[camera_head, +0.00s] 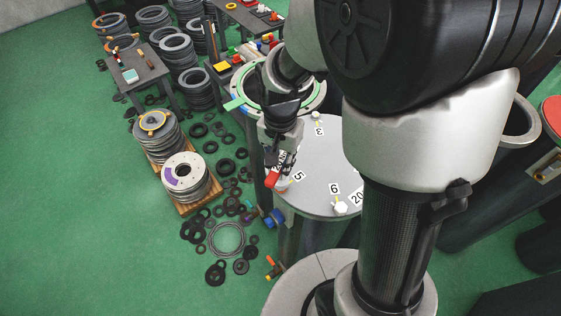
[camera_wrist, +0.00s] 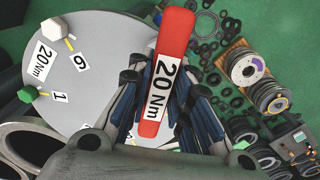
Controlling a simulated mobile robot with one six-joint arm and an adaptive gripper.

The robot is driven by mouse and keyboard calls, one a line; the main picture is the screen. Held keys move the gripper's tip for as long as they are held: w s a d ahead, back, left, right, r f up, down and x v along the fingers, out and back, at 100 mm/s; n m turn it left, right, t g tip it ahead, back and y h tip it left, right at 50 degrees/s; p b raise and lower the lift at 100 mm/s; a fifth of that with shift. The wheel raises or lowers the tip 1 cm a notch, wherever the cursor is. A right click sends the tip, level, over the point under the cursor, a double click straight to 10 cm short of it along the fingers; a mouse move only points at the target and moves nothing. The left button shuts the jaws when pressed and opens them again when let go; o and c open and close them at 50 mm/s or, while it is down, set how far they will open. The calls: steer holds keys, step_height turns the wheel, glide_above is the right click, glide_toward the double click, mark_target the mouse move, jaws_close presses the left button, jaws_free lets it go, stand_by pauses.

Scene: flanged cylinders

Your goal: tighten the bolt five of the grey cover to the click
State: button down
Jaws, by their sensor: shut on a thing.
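The grey cover (camera_head: 318,150) is a flat round disc with numbered labels and bolts on its rim. My gripper (camera_head: 281,163) is over its left edge, shut on a red torque wrench (camera_head: 272,179). In the wrist view my gripper (camera_wrist: 162,82) has its fingers on both sides of the wrench (camera_wrist: 177,35), which bears a "20 Nm" label. Label 5 (camera_head: 298,177) is right beside the wrench. Bolt five itself is not clearly visible, and I cannot tell whether the wrench is seated on it. White bolt six (camera_head: 340,208) and a green bolt by label 1 (camera_wrist: 27,95) show on the rim.
A green-ringed round part (camera_head: 243,104) stands behind the cover. Ring stacks (camera_head: 186,176) on a pallet and several loose rings (camera_head: 227,166) lie on the floor to the left. A small table (camera_head: 138,76) is farther back. The green floor at far left is clear.

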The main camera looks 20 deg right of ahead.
mark_target(280, 179)
steer(key=shift+f+b, duration=1.2)
steer(key=shift+f, duration=0.2)
stand_by(0.8)
steer(key=m, duration=0.6)
steer(key=shift+f, duration=0.15)
steer(key=shift+m, duration=1)
steer(key=shift+s+f+m, duration=0.1)
steer(key=shift+s+m, duration=0.05)
steer(key=shift+m, duration=1.95)
steer(key=shift+r+p, duration=0.4)
steer(key=shift+r, duration=0.15)
steer(key=shift+w+r+p, duration=0.2)
steer(key=shift+r+p, duration=1.85)
steer(key=shift+r, duration=0.8)
